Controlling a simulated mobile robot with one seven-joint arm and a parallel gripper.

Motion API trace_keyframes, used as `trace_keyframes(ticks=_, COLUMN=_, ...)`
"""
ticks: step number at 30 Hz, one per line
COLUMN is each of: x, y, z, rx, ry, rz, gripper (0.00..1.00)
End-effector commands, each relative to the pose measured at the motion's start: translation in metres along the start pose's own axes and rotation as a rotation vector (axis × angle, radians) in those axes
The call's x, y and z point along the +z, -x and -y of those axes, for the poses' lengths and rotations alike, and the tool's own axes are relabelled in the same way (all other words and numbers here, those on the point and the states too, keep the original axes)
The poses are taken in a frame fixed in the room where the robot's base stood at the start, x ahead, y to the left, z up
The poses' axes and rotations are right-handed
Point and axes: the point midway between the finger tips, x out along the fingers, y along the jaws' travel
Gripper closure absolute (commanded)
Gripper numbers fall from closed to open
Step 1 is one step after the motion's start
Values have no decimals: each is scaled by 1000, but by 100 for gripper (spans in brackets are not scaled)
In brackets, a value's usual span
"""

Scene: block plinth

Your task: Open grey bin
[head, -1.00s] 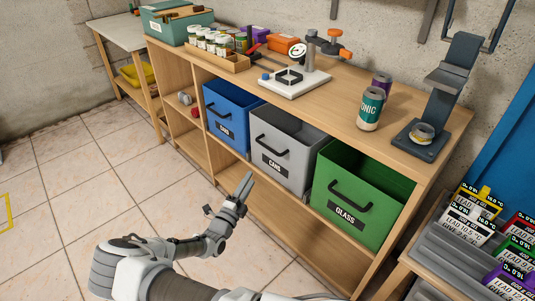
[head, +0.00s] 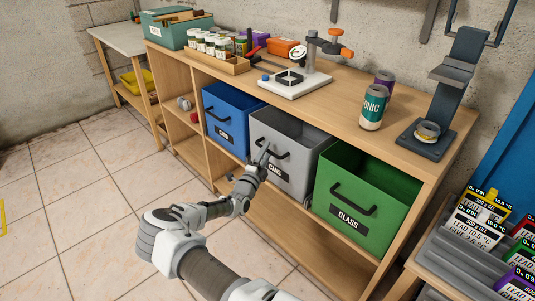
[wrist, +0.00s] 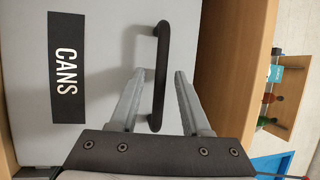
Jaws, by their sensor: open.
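The grey bin (head: 276,174), labelled CANS, sits in the wooden shelf unit between the blue and green bins. Its front and black bar handle (head: 274,152) face me. In the wrist view the grey front (wrist: 110,30) fills the left side, with the handle (wrist: 160,65) lying between my fingers. My gripper (head: 264,156) is at the handle's left part in the head view. My gripper (wrist: 158,75) is open in the wrist view, one finger on each side of the bar, with gaps visible. Whether either finger touches the bar cannot be told.
The blue bin (head: 226,132) is to the left and the green GLASS bin (head: 345,222) to the right. Cans (head: 373,110) and a press (head: 436,105) stand on the wooden top. Tiled floor is clear at left.

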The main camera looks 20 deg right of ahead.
Motion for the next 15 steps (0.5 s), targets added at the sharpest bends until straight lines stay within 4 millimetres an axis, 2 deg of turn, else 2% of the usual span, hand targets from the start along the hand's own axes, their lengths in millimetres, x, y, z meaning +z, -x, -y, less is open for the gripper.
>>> trace_keyframes(ticks=4, x=0, y=-11, z=-1, rx=0, ry=0, rz=0, gripper=53)
trace_keyframes(ticks=13, x=0, y=-13, z=0, rx=0, ry=0, rz=1, gripper=53)
trace_keyframes(ticks=15, x=0, y=-13, z=0, rx=0, ry=0, rz=0, gripper=64)
